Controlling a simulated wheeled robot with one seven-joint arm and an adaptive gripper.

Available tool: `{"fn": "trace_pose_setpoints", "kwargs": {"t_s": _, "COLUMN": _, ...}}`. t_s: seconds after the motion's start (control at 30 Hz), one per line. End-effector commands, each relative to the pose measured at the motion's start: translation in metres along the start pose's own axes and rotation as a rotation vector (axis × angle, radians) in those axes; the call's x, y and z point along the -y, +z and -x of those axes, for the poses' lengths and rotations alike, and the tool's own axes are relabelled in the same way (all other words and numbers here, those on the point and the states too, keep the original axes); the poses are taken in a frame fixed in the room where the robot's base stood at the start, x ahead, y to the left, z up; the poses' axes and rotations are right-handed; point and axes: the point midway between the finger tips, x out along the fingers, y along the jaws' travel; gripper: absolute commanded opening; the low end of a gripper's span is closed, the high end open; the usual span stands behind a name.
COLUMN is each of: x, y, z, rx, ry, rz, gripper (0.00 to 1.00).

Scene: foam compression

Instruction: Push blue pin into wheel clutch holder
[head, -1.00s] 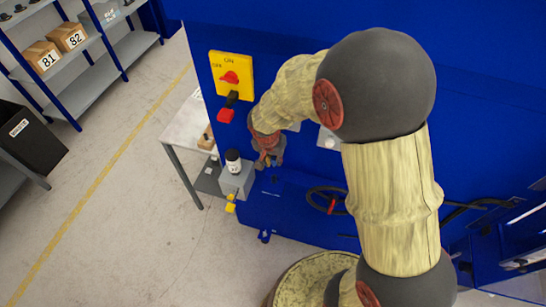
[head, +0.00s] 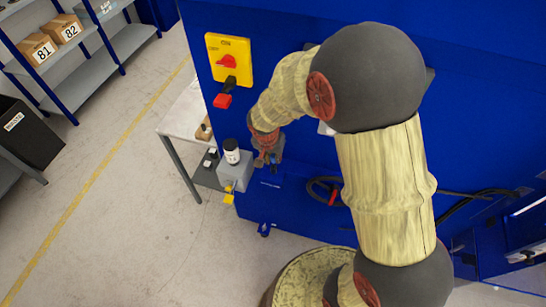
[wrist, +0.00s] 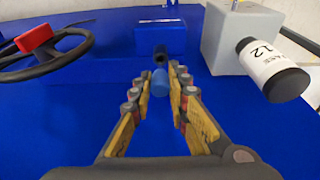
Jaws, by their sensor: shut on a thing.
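The blue pin (wrist: 160,84) shows between the fingers of my gripper (wrist: 161,76) in the wrist view. My gripper is shut on it, above the blue machine surface. A small dark cylindrical part (wrist: 160,54) stands just beyond the pin, in line with it; it may be the wheel clutch holder. I cannot tell whether the pin touches it. In the head view my gripper (head: 267,160) is beside the grey box, and the pin is too small to make out.
A black handwheel (wrist: 45,55) with a red knob is at left in the wrist view. A grey box (wrist: 240,38) with a labelled white and black cylinder (wrist: 270,68) is at right. In the head view, a yellow switch panel (head: 229,60) is on the blue machine wall.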

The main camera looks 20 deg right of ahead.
Motion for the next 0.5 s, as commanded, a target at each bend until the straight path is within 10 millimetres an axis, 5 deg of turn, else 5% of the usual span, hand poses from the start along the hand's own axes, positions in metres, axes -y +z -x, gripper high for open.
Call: {"fn": "trace_pose_setpoints", "kwargs": {"t_s": 0.5, "x": 0.0001, "y": 0.0012, "z": -0.0038, "rx": 0.0, "ry": 0.004, "rz": -0.014, "gripper": 0.0}}
